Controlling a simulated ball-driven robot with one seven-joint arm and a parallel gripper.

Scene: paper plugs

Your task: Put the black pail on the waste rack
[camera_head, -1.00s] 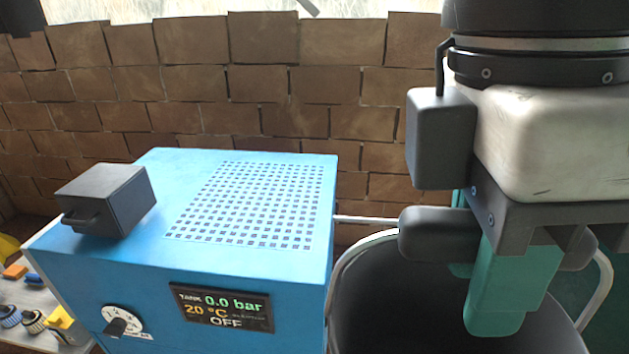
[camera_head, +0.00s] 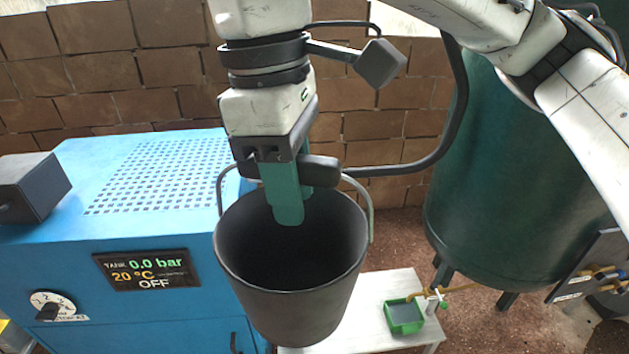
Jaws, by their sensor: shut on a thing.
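The black pail (camera_head: 290,300) hangs in the middle of the head view, its open mouth facing me and its wire handle raised. My gripper (camera_head: 288,205), with green fingers, is over the pail's mouth and shut on its handle; the grasp itself is partly hidden by the fingers. The inside of the pail looks dark and no contents show. I cannot make out a waste rack for certain. A low white stand (camera_head: 378,325) shows below and behind the pail.
A blue machine (camera_head: 200,255) with a perforated top and a display stands at the left, close to the pail. A dark box (camera_head: 30,188) sits on it. A large green tank (camera_head: 510,190) stands at the right. A small green tray (camera_head: 404,317) sits on the white stand.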

